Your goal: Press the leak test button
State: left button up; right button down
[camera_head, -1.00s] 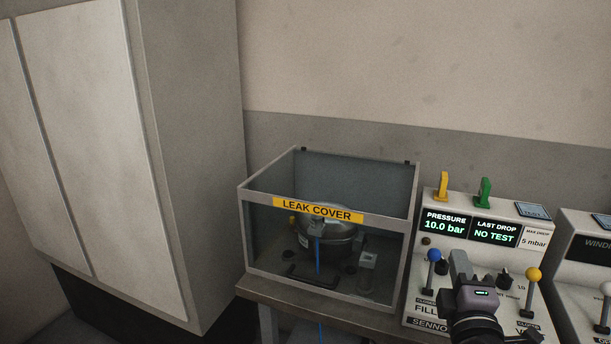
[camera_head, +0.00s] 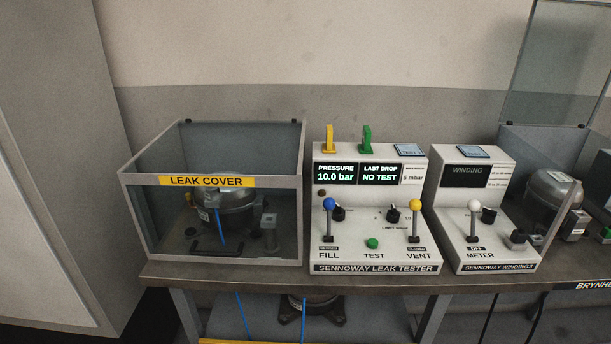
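The leak tester (camera_head: 322,241) is a white console on the bench, labelled SENNOWAY LEAK TESTER. Its green TEST button (camera_head: 372,243) sits low in the middle of the sloped panel, with nothing in front of it. The blue-knobbed FILL lever (camera_head: 329,222) is to its left and the yellow-knobbed VENT lever (camera_head: 414,222) to its right. The displays (camera_head: 358,174) read PRESSURE 10.0 bar and LAST DROP NO TEST. Neither of my grippers is in view.
The leak cover box (camera_head: 303,215) stands left of the tester, with a compressor (camera_head: 228,207) and blue hose inside. A winding meter (camera_head: 466,238) stands close on the right. A clear-lidded box with another compressor (camera_head: 550,190) is further right. A tall cabinet (camera_head: 50,130) fills the left.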

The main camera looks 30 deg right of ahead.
aim_at(372, 242)
jog(key=z, duration=1.15)
